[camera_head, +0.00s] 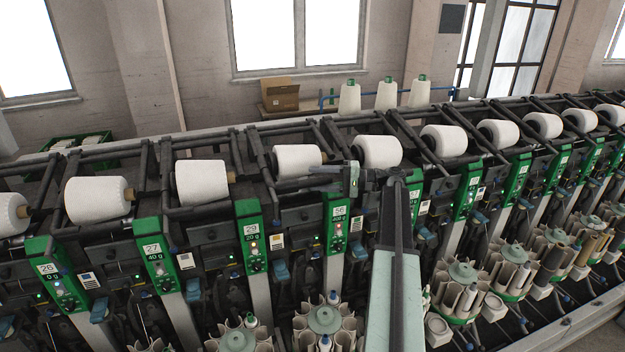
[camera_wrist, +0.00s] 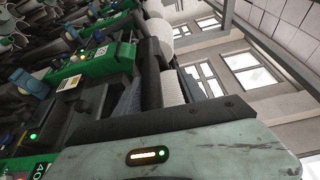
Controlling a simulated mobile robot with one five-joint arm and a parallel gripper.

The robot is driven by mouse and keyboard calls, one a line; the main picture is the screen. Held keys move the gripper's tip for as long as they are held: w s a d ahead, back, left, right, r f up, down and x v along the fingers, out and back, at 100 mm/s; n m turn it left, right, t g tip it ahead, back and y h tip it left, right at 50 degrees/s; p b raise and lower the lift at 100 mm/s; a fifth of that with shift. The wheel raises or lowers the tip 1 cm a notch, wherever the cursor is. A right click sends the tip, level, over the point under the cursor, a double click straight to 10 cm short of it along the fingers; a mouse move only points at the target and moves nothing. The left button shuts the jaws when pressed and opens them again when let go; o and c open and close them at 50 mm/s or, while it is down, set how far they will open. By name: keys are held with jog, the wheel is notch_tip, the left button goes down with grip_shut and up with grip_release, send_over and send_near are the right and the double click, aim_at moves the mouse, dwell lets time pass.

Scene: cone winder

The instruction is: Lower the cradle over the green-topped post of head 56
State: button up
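The green-topped post of head 56 (camera_head: 338,222) stands just left of my arm, with a number label and small lights on its green face. My gripper (camera_head: 318,180) is at the top of this post, pointing left in the head view, in front of the row of cones. White cones (camera_head: 298,157) (camera_head: 378,151) sit in dark cradle frames on both sides of the post. I cannot tell which frame is head 56's cradle, nor whether my gripper touches it. In the wrist view, a dark bar (camera_wrist: 150,75) runs beside a white cone (camera_wrist: 172,88).
Green posts of neighbouring heads (camera_head: 250,235) (camera_head: 155,255) line the machine. Bobbin magazines (camera_head: 323,318) stick out below. A cardboard box (camera_head: 280,94) and several upright cones (camera_head: 387,94) stand behind. Dark bars and cones crowd my gripper; above the cones there is free room.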

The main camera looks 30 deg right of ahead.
jog(key=v, duration=0.6)
jog(key=shift+d, duration=0.15)
jog(key=shift+s, duration=0.1)
jog(key=v, duration=0.9)
jog(key=shift+f, duration=0.25)
